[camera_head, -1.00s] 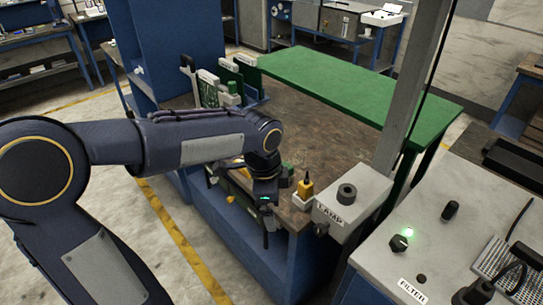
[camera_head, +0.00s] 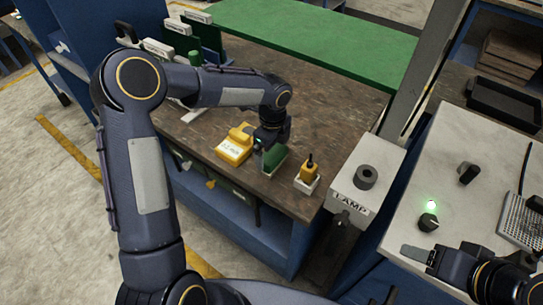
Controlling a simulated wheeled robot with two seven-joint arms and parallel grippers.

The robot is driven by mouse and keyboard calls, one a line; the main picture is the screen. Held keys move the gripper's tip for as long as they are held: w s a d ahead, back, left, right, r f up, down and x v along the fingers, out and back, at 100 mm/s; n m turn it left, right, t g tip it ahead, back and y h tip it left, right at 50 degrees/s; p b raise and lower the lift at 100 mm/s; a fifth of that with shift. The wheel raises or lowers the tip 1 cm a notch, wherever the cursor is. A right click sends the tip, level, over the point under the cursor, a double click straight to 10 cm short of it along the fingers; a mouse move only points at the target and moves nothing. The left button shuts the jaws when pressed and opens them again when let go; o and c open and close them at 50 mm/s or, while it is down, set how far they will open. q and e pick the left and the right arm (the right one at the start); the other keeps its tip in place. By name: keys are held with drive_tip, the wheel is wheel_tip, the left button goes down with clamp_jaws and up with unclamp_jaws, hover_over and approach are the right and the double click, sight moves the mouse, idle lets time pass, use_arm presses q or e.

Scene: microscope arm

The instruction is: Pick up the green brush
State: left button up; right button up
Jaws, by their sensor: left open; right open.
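A green block-shaped object (camera_head: 274,160), which looks like the green brush, stands on the brown worktop near its front edge. My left gripper (camera_head: 259,158) is open, pointing down right at the green brush and partly covering it. I cannot tell whether the fingers touch it. My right gripper (camera_head: 416,255) is open at the lower right, over the pale bench top.
A yellow device (camera_head: 234,148) sits left of the brush, and a yellow-topped item in a white holder (camera_head: 308,174) sits right of it. The grey LAMP box (camera_head: 362,180) and a post (camera_head: 425,80) stand further right. The worktop (camera_head: 335,95) behind is clear.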

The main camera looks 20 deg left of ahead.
sight(272, 153)
use_arm(q)
wheel_tip(272, 153, down, 4)
drive_tip(key=shift+f+p, duration=0.1)
drive_tip(key=shift+p, duration=0.3)
drive_tip(key=c, duration=0.7)
drive_tip(key=shift+c, duration=0.2)
drive_tip(key=shift+r+b, duration=0.35)
drive_tip(key=shift+r, duration=0.3)
drive_tip(key=s+d+r+b, duration=0.3)
drive_tip(key=s+d+r, duration=0.5)
drive_tip(key=s+r, duration=0.3)
drive_tip(key=shift+d+r+b, duration=0.3)
drive_tip(key=shift+r+b, duration=0.1)
drive_tip(key=shift+s, duration=0.1)
